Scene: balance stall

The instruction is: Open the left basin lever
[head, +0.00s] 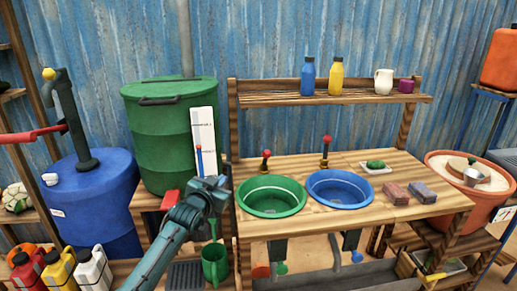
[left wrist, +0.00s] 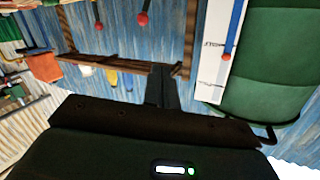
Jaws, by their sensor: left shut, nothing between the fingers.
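The left basin (head: 271,212) is a green bowl set in the wooden counter. Behind it stands a tap with a red-knobbed lever (head: 266,154), pointing up. Red knobs also show at the top of the left wrist view (left wrist: 143,19); which tap each belongs to is hard to tell. The right basin (head: 341,203) is blue, with its own red-topped tap (head: 326,141). My left gripper (head: 222,182) is shut and empty, left of the green basin and apart from the tap lever. Its closed dark fingers show in the left wrist view (left wrist: 162,88). My right gripper is out of view.
A green drum (head: 168,150) and a white board (head: 204,138) with a blue, red-topped rod stand behind my left gripper. A green watering can (head: 215,265) is below it. Soap blocks (head: 396,193) lie on the counter's right. A shelf (head: 290,97) with bottles rises behind.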

